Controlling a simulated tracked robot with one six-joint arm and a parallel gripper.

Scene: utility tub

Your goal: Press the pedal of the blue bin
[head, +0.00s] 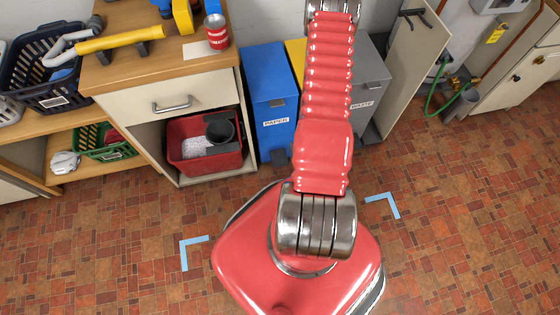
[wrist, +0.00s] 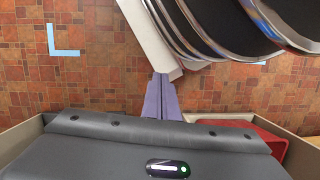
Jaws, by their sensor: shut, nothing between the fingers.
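The blue bin (head: 268,95) stands upright on the tiled floor in the head view, with a white "PAPER" label on its front. Its dark pedal (head: 279,157) sticks out low at the front, close to the floor. My gripper (wrist: 162,78) shows in the wrist view as two purple-grey fingers shut together and empty, with tiled floor beyond them. The gripper is out of the head view, where my red arm runs up past the top edge, right of the blue bin. I cannot make out the blue bin in the wrist view.
Right of the blue bin are a yellow bin (head: 296,58), mostly behind my arm, and a grey "WASTE" bin (head: 371,82). A wooden-topped cabinet (head: 165,80) holding a red tub (head: 205,165) stands at its left. The floor (head: 440,220) in front is clear, with light blue corner marks.

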